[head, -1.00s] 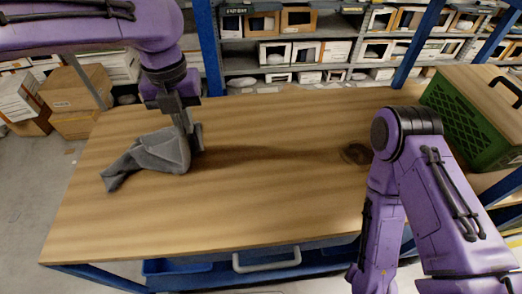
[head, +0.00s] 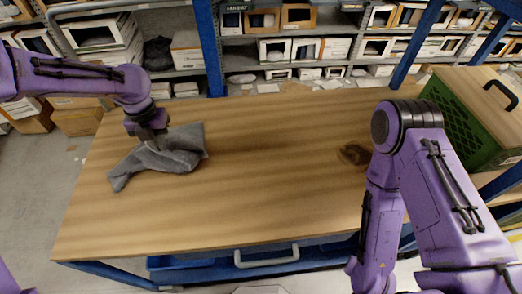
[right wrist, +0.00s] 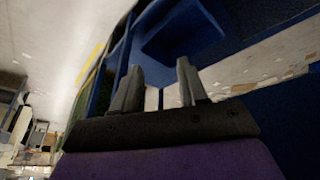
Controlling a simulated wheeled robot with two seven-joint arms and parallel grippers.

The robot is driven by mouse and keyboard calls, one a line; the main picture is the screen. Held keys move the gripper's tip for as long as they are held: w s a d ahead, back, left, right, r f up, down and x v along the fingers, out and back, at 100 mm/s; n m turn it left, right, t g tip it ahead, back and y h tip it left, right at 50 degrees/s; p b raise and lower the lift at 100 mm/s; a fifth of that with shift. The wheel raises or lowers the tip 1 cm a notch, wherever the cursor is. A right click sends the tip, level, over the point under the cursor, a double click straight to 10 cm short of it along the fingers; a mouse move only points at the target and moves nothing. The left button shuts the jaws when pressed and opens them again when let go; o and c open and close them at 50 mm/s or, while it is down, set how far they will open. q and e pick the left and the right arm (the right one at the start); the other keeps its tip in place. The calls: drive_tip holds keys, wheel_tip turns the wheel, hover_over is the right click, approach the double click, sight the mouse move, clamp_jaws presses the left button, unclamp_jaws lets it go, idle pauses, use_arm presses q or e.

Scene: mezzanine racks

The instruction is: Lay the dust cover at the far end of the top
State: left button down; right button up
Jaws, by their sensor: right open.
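The dust cover (head: 172,153) is a crumpled grey cloth lying on the left part of the wooden top (head: 240,200). It is bunched, with a narrow tail pointing to the front left and a raised corner at the right. My left gripper (head: 152,143) is at the cover's back left edge, close to the cloth. Its fingertips are not clearly visible, so I cannot tell whether it grips the cloth. My right gripper (right wrist: 155,87) shows in the right wrist view with its fingers apart and nothing between them. It is out of sight in the head view.
A green crate (head: 462,125) with a wooden lid and black handle stands at the right. Loaded shelves (head: 290,75) stand behind. The middle of the top is clear, with a dark mark at right.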

use_arm(q)
drive_tip(key=shift+d+f, duration=0.1)
drive_tip(key=c, duration=0.6)
unclamp_jaws()
wheel_tip(320, 180, up, 10)
drive_tip(key=shift+r+b, duration=0.25)
drive_tip(key=shift+b, duration=0.3)
